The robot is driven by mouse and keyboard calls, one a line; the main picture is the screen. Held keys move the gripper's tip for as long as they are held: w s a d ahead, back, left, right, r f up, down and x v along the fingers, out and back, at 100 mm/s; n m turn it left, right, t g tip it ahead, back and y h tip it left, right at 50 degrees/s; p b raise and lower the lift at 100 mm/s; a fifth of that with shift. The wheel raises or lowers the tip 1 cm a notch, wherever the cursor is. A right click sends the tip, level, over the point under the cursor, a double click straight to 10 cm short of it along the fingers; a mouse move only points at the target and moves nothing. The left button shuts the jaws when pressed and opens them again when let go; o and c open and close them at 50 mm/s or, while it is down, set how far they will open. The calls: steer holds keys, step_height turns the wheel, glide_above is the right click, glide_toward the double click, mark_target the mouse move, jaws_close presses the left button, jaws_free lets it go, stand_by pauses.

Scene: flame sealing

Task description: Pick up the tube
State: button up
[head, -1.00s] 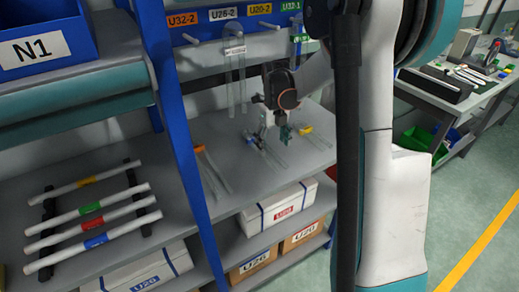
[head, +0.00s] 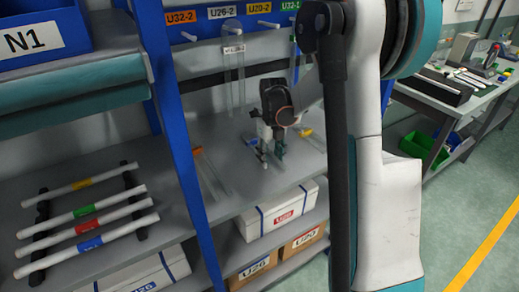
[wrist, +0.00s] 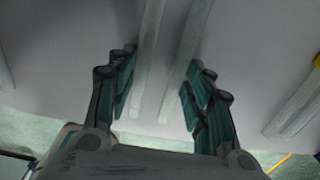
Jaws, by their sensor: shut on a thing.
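A clear glass tube (wrist: 187,60) with two long parallel legs lies between my fingers in the wrist view. My gripper (wrist: 157,105) is shut on it, with teal finger pads on both sides. In the head view my gripper (head: 268,152) is low over the grey shelf (head: 235,189), pointing down. The held tube is mostly hidden behind the fingers there. I cannot tell from these frames whether it is clear of the shelf.
A U-shaped tube (head: 228,75) hangs on the rack behind. A blue post (head: 175,110) stands at left.

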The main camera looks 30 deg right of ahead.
steer(key=shift+r, duration=0.1)
steer(key=shift+r+p, duration=0.5)
steer(key=shift+r, duration=0.15)
step_height(320, 180, up, 2)
steer(key=shift+r+p, duration=0.25)
steer(key=shift+p, duration=0.4)
steer(key=s+p, duration=0.4)
steer(key=s, duration=1.4)
steer(key=shift+d+f, duration=0.25)
steer(key=shift+d, duration=0.05)
